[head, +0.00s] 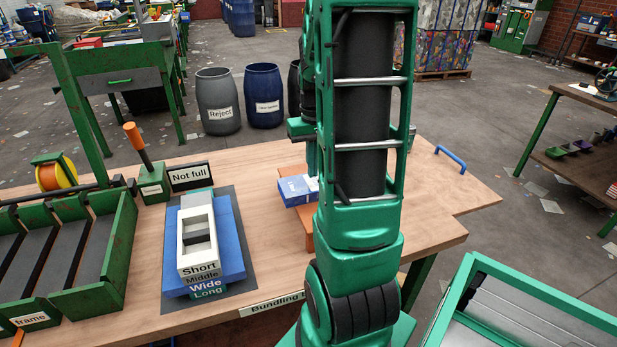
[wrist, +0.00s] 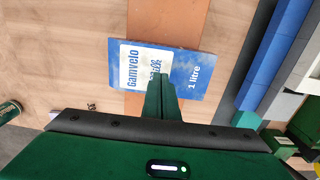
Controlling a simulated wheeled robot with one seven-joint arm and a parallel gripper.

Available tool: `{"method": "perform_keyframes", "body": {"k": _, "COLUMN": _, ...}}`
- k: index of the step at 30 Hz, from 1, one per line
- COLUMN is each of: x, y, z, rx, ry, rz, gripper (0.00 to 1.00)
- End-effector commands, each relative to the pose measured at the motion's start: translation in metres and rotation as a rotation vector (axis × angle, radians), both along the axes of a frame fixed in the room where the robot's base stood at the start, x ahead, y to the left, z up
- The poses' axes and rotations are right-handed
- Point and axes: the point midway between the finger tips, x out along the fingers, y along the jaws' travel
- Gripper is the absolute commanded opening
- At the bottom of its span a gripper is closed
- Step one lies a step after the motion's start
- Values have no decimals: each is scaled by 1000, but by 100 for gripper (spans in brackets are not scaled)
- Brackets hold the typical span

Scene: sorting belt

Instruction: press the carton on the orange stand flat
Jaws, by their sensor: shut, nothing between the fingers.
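The carton (head: 296,190) is blue and white and lies on the orange stand (head: 308,236) on the bench, partly hidden by my arm in the head view. In the wrist view the carton (wrist: 192,70) shows its printed face with "1 litre", lying across the orange stand (wrist: 170,20). My gripper (wrist: 161,80) is shut and empty, its fingertips over the middle of the carton's lower edge. I cannot tell whether the fingertips touch the carton. In the head view my arm hides most of my gripper.
A stack of sorting blocks (head: 234,262) labelled Short to Long stands on a dark mat left of the stand. Green frame racks (head: 105,265) are at the far left. A "Not full" sign (head: 190,176) and a blue handle (head: 450,158) are on the bench.

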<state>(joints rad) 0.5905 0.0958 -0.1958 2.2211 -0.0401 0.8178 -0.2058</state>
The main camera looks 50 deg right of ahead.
Motion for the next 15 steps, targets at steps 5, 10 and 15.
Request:
{"method": "perform_keyframes", "body": {"k": 5, "x": 0, "y": 0, "z": -4, "rx": 0, "ry": 0, "rz": 0, "gripper": 0}}
{"method": "perform_keyframes", "body": {"k": 10, "x": 0, "y": 0, "z": -7, "rx": 0, "ry": 0, "rz": 0, "gripper": 0}}
{"method": "perform_keyframes", "body": {"k": 15, "x": 0, "y": 0, "z": -11, "rx": 0, "ry": 0, "rz": 0, "gripper": 0}}
